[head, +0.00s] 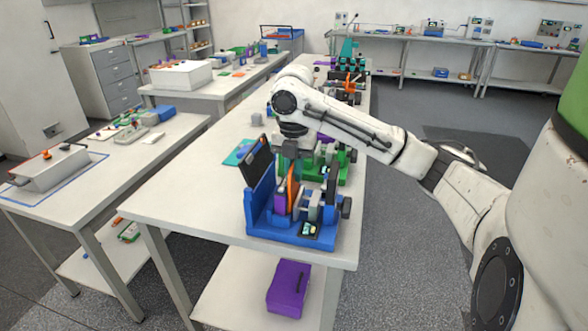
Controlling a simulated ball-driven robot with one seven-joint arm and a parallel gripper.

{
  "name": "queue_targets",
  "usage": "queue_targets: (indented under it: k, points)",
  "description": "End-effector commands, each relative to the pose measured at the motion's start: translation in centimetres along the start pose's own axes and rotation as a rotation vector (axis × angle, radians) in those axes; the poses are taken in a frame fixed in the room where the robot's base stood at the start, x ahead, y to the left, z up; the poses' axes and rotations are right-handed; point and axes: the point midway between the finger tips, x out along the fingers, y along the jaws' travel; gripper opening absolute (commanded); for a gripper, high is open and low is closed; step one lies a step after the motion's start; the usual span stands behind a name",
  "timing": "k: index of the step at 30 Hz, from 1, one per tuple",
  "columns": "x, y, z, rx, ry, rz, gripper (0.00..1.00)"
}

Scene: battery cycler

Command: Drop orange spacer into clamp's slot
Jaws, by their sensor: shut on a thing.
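The blue clamp (288,236) stands near the front end of the long white table, with a dark raised lid or plate at its left and a black knob at its right. A purple block (280,203) sits upright inside it. The orange spacer (292,188) is thin and upright, just right of the purple block, with its lower part down among the clamp's parts. My gripper (291,166) points down above the clamp and is shut on the spacer's upper part. Whether the spacer touches the slot's bottom is hidden.
A green fixture (325,172) stands close behind the clamp, with more fixtures further back. A small grey block (256,119) and a teal mat (238,153) lie to the left. A purple box (289,288) sits on the lower shelf. The table's front left is clear.

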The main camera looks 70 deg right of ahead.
Motion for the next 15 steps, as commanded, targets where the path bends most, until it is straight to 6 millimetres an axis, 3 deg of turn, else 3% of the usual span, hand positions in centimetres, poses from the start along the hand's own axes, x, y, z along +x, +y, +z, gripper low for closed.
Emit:
queue_targets:
  k: [15]
  points:
    - [0.48, 0.0, 0.0, 0.0, 0.0, 0.0, 0.0]
